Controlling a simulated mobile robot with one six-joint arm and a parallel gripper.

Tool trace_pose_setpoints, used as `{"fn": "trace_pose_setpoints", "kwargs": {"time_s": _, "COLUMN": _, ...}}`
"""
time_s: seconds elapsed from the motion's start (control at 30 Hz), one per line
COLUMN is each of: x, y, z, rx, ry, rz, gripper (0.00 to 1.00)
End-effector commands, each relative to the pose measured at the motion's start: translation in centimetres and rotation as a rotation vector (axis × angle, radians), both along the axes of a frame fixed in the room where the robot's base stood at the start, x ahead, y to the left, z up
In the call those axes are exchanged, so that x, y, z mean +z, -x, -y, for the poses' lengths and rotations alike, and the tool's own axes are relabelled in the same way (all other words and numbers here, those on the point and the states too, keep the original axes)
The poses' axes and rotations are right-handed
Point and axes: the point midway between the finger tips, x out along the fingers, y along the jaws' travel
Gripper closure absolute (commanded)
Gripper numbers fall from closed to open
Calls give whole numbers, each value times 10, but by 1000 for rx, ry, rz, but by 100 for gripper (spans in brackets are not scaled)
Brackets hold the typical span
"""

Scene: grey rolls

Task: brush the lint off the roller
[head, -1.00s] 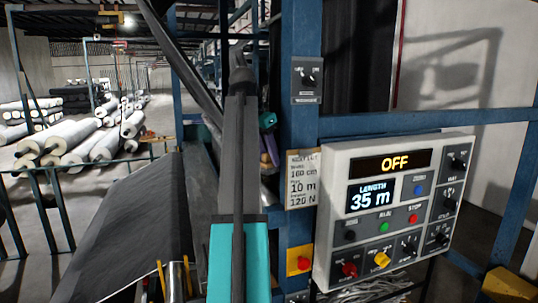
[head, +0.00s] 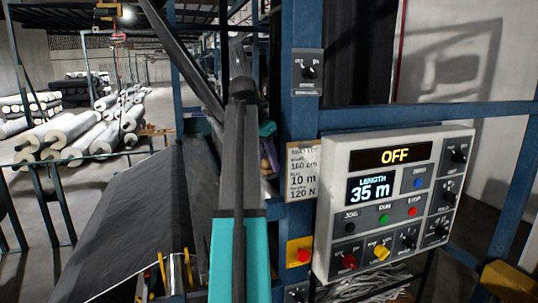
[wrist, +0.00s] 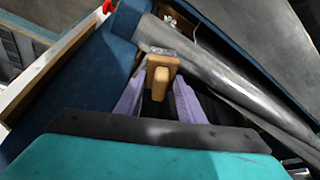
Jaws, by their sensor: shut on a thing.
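A smooth grey roller (wrist: 225,78) runs diagonally across the wrist view. My gripper (wrist: 161,92) has purple fingers closed on a wooden brush (wrist: 162,72). The brush's pale grey end (wrist: 158,51) lies against or just over the roller's near side; I cannot tell whether it touches. A small whitish bit (wrist: 170,20) shows beyond the roller's upper end; I cannot tell whether it is lint. In the head view my arm hides most of the gripper, and the brush (head: 266,165) shows only partly beside it.
A control panel (head: 395,200) at right reads OFF and LENGTH 35 m. A blue post (head: 300,120) with a switch box (head: 307,72) and paper card (head: 302,171) stands close right of my arm. Dark fabric (head: 125,220) slopes at left. White rolls (head: 75,130) lie behind.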

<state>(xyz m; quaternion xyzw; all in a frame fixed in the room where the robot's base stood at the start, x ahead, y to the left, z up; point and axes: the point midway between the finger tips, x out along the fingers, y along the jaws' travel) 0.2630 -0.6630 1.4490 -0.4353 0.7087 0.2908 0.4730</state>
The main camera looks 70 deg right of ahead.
Motion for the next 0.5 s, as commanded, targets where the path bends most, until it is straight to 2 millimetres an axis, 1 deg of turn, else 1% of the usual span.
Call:
{"fn": "trace_pose_setpoints", "kwargs": {"time_s": 0.03, "x": -4, "y": 0, "z": -1, "rx": 0, "ry": 0, "rz": 0, "gripper": 93}}
{"fn": "trace_pose_setpoints", "kwargs": {"time_s": 0.2, "x": -12, "y": 0, "z": -1, "rx": 0, "ry": 0, "rz": 0, "gripper": 93}}
{"fn": "trace_pose_setpoints", "kwargs": {"time_s": 0.5, "x": -16, "y": 0, "z": 0, "rx": 0, "ry": 0, "rz": 0, "gripper": 93}}
